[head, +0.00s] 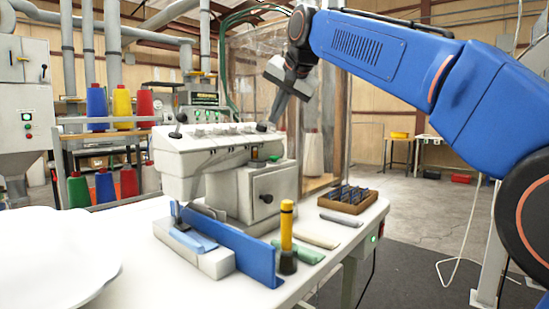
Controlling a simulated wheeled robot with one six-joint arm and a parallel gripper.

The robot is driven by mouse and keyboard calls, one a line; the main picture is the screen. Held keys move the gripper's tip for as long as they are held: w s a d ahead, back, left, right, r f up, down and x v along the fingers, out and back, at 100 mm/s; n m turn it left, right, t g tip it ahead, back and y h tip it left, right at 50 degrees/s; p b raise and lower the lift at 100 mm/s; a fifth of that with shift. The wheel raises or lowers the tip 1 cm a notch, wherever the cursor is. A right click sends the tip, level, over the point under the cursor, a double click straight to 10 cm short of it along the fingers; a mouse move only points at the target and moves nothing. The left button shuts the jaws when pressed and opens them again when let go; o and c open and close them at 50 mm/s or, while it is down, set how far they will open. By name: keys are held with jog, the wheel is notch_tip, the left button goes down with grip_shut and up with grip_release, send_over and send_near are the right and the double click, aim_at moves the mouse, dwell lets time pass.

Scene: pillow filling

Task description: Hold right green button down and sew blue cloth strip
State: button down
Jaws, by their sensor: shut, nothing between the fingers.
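The white sewing machine (215,165) stands on a white table. A light blue cloth strip (196,240) lies on its grey bed, under the needle area, beside a darker blue upright plate (245,257). My gripper (263,127) is shut and reaches down from the upper right to the right end of the machine's top. Its fingertips are at or just above that top; I cannot tell if they touch it. Small knobs or buttons line the top, but no green one is clear there. A small green spot (273,158) shows on the machine's right side.
A yellow and black cylinder (287,232), a green piece (305,255) and a wooden divided box (343,200) are on the table. A green light (373,238) is on its right edge. A white pillow (50,260) lies at front left.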

aim_at(276, 157)
jog(key=shift+f, duration=3.8)
jog(key=shift+f, duration=0.1)
jog(key=shift+f, duration=0.3)
jog(key=shift+f, duration=0.5)
dwell(0.7)
jog(key=shift+r, duration=0.1)
dwell(2.2)
jog(key=shift+r, duration=0.85)
